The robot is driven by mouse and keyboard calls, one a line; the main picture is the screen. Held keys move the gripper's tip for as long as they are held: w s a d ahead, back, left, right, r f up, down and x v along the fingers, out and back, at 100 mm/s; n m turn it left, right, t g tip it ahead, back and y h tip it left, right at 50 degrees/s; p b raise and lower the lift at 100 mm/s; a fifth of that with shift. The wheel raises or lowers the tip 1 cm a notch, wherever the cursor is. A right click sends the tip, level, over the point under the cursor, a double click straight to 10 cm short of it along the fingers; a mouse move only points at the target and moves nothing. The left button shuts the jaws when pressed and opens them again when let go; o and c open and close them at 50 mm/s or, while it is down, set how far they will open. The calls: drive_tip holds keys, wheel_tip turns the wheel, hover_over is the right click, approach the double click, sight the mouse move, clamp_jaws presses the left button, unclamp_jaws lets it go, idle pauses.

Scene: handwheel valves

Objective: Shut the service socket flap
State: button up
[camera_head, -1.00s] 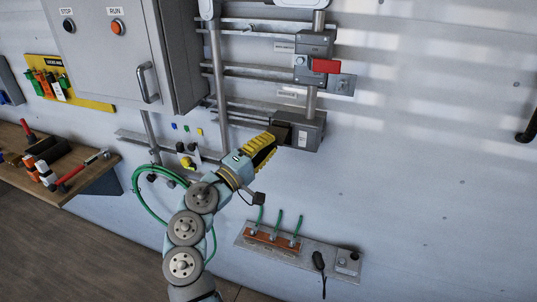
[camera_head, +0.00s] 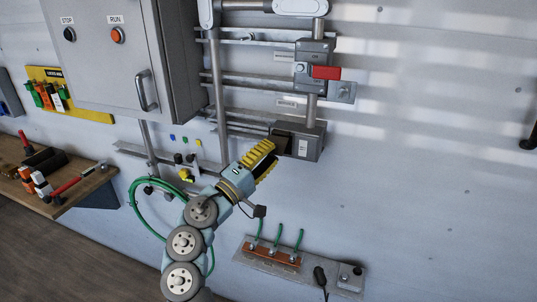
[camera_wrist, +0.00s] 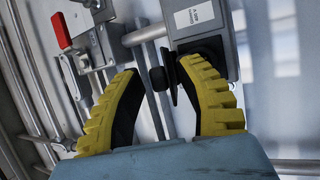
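The service socket is a grey box (camera_head: 309,144) at the foot of the vertical conduit, with a white label. A dark plate, apparently the flap (camera_head: 283,142), stands out at its left end, and it looks open. In the wrist view the box (camera_wrist: 222,50) is at the top. A dark plate edge and a round black part (camera_wrist: 158,79) show below it, between the fingers. My gripper (camera_head: 268,160) has yellow ribbed fingers spread apart, just left of and below the box. In the wrist view my gripper (camera_wrist: 160,72) is open; whether a finger touches the flap is unclear.
A switch with a red handle (camera_head: 326,72) sits above the socket. A grey cabinet (camera_head: 125,55) is at upper left, with pipes between. A shelf with tools (camera_head: 95,182) is at left. A panel with green cables (camera_head: 268,256) is below. The wall at right is mostly clear.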

idle(0.3)
drive_tip(key=v, duration=1.2)
